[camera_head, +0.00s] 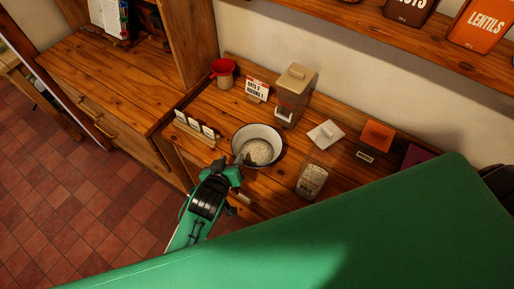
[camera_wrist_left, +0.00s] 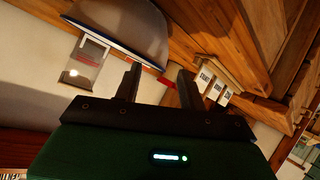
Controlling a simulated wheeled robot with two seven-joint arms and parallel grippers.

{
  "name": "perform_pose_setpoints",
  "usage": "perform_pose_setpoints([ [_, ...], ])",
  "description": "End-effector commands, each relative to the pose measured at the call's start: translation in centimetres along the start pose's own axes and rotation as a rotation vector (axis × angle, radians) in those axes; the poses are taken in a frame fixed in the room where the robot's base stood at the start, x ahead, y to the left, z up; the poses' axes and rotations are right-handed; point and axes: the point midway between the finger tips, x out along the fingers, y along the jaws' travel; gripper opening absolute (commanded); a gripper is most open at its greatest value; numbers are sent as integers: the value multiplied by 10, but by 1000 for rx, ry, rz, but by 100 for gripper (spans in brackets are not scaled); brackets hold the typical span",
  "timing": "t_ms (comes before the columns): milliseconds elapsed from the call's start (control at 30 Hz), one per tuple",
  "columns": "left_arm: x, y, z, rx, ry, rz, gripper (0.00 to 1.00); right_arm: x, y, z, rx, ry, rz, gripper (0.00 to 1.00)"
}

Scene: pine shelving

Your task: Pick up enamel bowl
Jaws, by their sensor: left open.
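The enamel bowl (camera_head: 264,132) is white with a dark rim and stands upright on the wooden counter. Pale, grainy contents lie in it. In the left wrist view the bowl (camera_wrist_left: 135,22) shows its outer side and blue rim at the top, beyond the fingers and mostly left of them. My left gripper (camera_head: 238,162) is open at the bowl's near left side, its fingertips overlapping the near rim in the head view. In the left wrist view the two fingers (camera_wrist_left: 158,74) stand apart with nothing held between them. I cannot tell whether they touch the bowl. My right gripper is not in view.
A glass jar (camera_head: 311,181) stands right of the bowl, and a small card rack (camera_head: 196,129) left of it. Behind are a red-topped pot (camera_head: 223,72), a beige canister (camera_head: 295,92) and a white lid-like piece (camera_head: 326,134). An orange-topped box (camera_head: 376,136) is farther right.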

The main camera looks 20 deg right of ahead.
Motion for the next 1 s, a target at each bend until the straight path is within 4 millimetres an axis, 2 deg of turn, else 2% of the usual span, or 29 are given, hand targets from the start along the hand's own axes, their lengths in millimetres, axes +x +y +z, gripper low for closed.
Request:
perform_pose_setpoints([
  [267, 15, 0, -1, 0, 0, 0, 41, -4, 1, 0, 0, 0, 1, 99],
  [633, 58, 1, 0, 2, -1, 0, 41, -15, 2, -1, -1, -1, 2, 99],
  [1000, 65, 0, 0, 0, 0, 1, 41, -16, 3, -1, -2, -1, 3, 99],
])
